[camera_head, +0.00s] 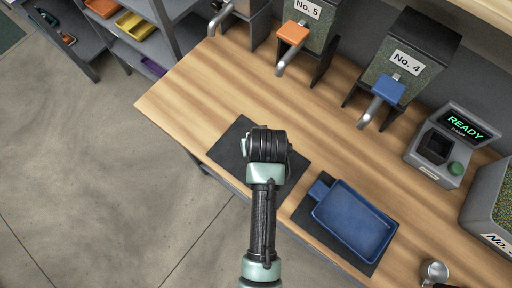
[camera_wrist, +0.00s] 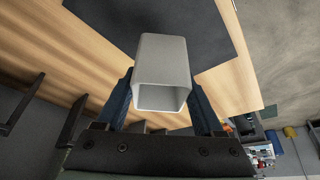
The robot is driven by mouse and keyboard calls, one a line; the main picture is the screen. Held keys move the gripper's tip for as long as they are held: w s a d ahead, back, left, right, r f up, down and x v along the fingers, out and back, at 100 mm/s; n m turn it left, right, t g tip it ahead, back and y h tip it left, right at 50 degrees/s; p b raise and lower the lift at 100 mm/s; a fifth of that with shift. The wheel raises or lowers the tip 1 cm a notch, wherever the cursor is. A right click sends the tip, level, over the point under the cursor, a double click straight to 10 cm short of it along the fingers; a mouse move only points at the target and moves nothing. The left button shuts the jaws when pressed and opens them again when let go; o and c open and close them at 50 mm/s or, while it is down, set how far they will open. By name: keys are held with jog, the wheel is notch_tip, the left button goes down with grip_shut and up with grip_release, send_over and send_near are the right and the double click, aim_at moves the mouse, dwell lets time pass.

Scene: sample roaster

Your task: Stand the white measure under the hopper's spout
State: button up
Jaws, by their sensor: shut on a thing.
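The white measure (camera_wrist: 163,65) is a square-sided, open cup, seen in the wrist view. My gripper (camera_wrist: 160,88) is shut on it, with one dark finger at each side. In the head view my wrist hides the measure and fingertips, above the left dark mat (camera_head: 228,150). Hopper No. 5 (camera_head: 314,35) has an orange slide and a metal spout (camera_head: 286,63). Hopper No. 4 (camera_head: 415,60) has a blue slide and a metal spout (camera_head: 370,112). The measure is apart from both spouts.
A blue tray (camera_head: 352,222) lies on another dark mat at the front. A grey device reading READY (camera_head: 445,145) stands at right, near a metal cup (camera_head: 435,271). A third spout (camera_head: 219,20) is at upper left. Bare bench (camera_head: 310,120) lies between mats and hoppers.

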jog(key=shift+f, duration=2.4)
jog(key=shift+f, duration=0.1)
jog(key=o, duration=1.5)
